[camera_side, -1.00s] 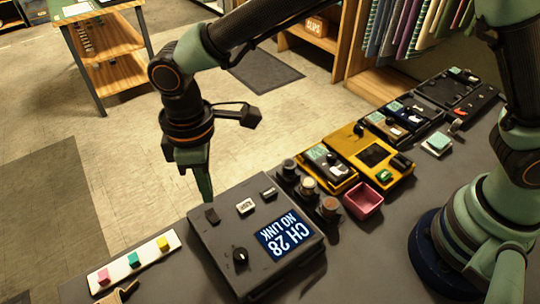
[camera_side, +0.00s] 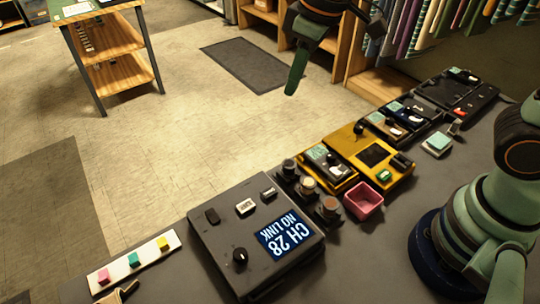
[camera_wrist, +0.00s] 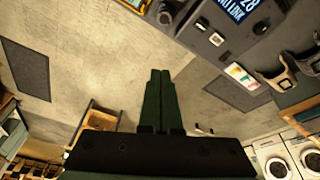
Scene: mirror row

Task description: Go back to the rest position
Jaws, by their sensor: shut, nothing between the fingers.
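My gripper (camera_side: 297,70) is high up at the top of the side view, clear of the table and pointing down. Its green fingers are together, with nothing between them. In the wrist view the shut fingers of my gripper (camera_wrist: 160,78) point up the picture over bare floor. The grey box with the "CH 28 NO LINK" screen (camera_side: 212,250) stands on the table well below the gripper. The same grey box shows at the top of the wrist view (camera_wrist: 213,22).
On the dark table are a white strip with coloured blocks (camera_side: 117,270), a pink bin (camera_side: 363,201), a yellow device (camera_side: 345,147) and several dark devices (camera_side: 457,88). Hanging cloths (camera_side: 455,22) and a wooden shelf (camera_side: 372,84) stand behind. Open floor lies around the gripper.

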